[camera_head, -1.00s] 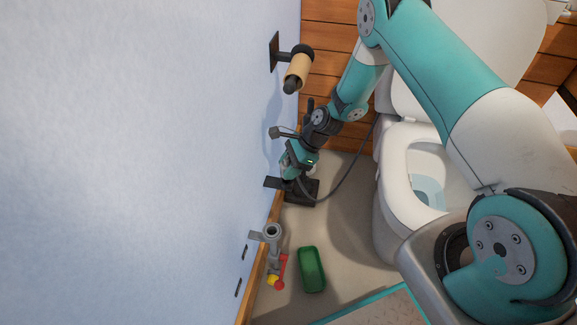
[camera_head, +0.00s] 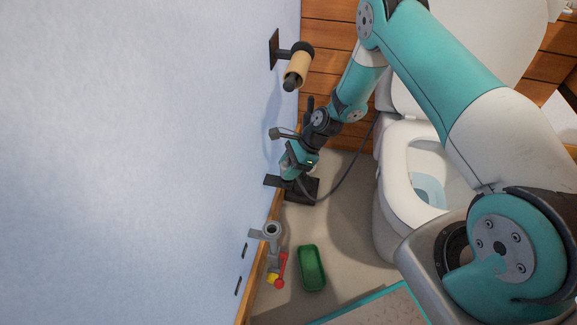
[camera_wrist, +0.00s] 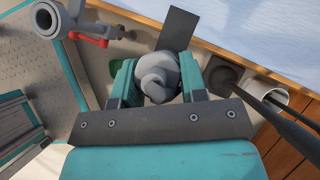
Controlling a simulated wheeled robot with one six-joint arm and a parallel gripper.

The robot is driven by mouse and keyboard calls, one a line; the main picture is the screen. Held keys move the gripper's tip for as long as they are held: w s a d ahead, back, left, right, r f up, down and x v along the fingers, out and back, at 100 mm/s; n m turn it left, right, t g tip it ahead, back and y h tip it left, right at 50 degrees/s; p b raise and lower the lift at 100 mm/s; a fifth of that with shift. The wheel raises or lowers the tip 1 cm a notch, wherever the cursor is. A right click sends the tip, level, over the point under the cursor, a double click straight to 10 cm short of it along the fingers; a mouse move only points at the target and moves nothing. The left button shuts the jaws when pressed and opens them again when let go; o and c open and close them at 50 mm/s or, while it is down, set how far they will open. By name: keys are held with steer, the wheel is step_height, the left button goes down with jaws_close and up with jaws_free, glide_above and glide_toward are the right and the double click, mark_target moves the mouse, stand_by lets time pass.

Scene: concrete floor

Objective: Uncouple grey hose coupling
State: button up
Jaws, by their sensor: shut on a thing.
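My gripper (camera_head: 291,172) is low beside the wall. In the wrist view its two teal fingers (camera_wrist: 157,66) are closed on either side of the grey hose coupling (camera_wrist: 158,82) and hold it. In the head view the coupling is mostly hidden by the gripper. A thin dark hose (camera_head: 352,176) curves from near the gripper towards the toilet. A dark flat bracket (camera_wrist: 178,28) lies just beyond the coupling in the wrist view. I cannot tell whether the coupling is seated or loose.
A grey pipe fitting (camera_head: 272,232) with a red handle (camera_head: 282,268) stands by the wall; it also shows in the wrist view (camera_wrist: 46,20). A green tray (camera_head: 312,268) sits on the floor. The toilet (camera_head: 392,190) is to the right, a roll holder (camera_head: 297,68) above.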

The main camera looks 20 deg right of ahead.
steer(key=shift+f+b, duration=0.55)
steer(key=shift+f, duration=0.45)
steer(key=o, duration=1.2)
steer(key=shift+r, duration=0.1)
steer(key=p+v, duration=0.4)
steer(key=v, duration=1.3)
steer(key=shift+d+r+p, duration=0.1)
steer(key=shift+r+p, duration=0.05)
steer(key=shift+p, duration=0.2)
